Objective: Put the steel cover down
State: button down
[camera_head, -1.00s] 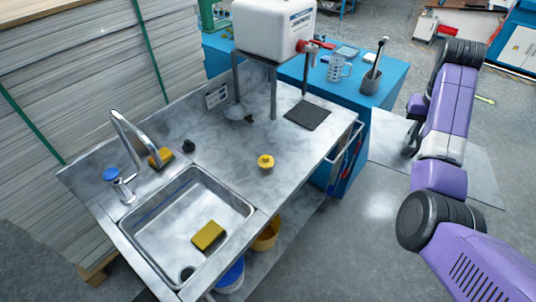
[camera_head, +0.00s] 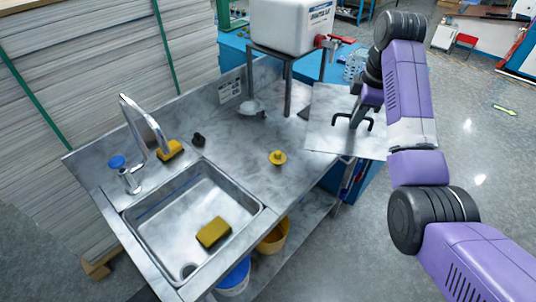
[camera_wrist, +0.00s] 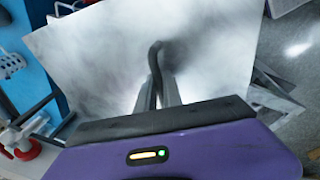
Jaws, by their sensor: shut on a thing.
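The steel cover (camera_head: 325,118) is a flat grey sheet with a black bar handle (camera_head: 369,124). My gripper (camera_head: 357,119) is shut on this handle and carries the sheet roughly level. In the head view the sheet overlaps the right end of the steel sink bench (camera_head: 235,140) and reaches out past its edge; it appears to be held above the bench, though the gap is hard to judge. In the wrist view the cover (camera_wrist: 90,60) fills the middle, with the handle (camera_wrist: 156,60) between my fingers. The sink basin (camera_head: 165,222) is open at the left.
A white canister (camera_head: 290,25) with a red tap (camera_head: 322,41) stands on a metal stand, close to the cover's far left side. A yellow knobbed piece (camera_head: 277,158) lies on the bench. A yellow sponge (camera_head: 213,232) is in the basin. The bench middle is mostly clear.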

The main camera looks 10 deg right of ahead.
aim_at(345, 115)
jog(key=a+n, duration=0.1)
jog(key=w+a+n, duration=0.1)
jog(key=a+n, duration=0.1)
jog(key=shift+y, duration=0.3)
jog(key=s+x, duration=0.2)
jog(key=x, duration=0.7)
jog(key=s+d+b+x, duration=0.1)
jog(key=x, duration=0.9)
jog(key=shift+s+f, duration=0.4)
jog(key=shift+f, duration=0.35)
jog(key=c, duration=1.5)
grip_release()
jog(key=shift+d, duration=0.1)
jog(key=b+v, duration=0.1)
jog(key=v, duration=1.1)
